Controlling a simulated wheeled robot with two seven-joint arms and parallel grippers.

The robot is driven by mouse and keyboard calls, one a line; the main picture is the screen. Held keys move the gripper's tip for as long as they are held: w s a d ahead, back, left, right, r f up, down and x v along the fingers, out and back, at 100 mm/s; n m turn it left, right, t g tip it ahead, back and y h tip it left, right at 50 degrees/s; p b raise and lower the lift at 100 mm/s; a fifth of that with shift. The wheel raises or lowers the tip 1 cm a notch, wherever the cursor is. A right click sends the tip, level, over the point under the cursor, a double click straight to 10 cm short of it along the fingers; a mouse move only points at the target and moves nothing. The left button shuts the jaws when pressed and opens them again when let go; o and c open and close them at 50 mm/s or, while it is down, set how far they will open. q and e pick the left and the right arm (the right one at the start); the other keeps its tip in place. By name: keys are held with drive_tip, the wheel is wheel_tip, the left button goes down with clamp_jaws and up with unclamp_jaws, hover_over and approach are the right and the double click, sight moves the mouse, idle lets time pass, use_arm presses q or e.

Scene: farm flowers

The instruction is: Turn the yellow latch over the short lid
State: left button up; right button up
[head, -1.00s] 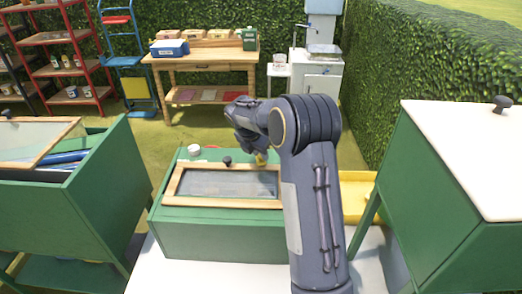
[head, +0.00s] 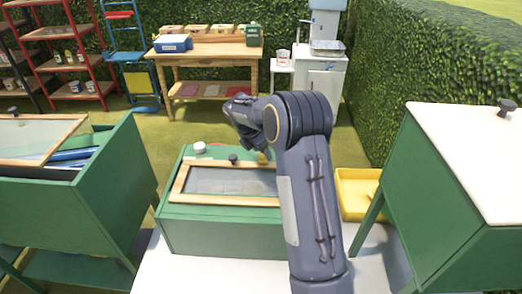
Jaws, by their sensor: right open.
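A short lid (head: 225,181) with a wooden frame and a glass pane lies closed on the green box (head: 220,235) in front of me. A dark knob (head: 233,158) stands at its far edge. The yellow latch (head: 263,157) is a small yellow piece at the far edge of the lid, partly hidden by my right arm. My right gripper (head: 257,150) is open beside the yellow latch, its fingers mostly hidden behind my own arm. I cannot tell whether it touches the latch. My left gripper is not in view.
A white round cap (head: 199,148) and a red thing sit behind the lid on the box. A yellow tray (head: 355,194) lies to the right. Green boxes stand close on the left (head: 60,215) and right (head: 450,200). A wooden workbench (head: 205,62) stands farther back.

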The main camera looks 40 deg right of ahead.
drive_tip(key=b+v, duration=0.1)
drive_tip(key=v, duration=0.6)
drive_tip(key=shift+a+r, duration=0.2)
drive_tip(key=shift+r, duration=0.15)
drive_tip(key=shift+s, duration=0.1)
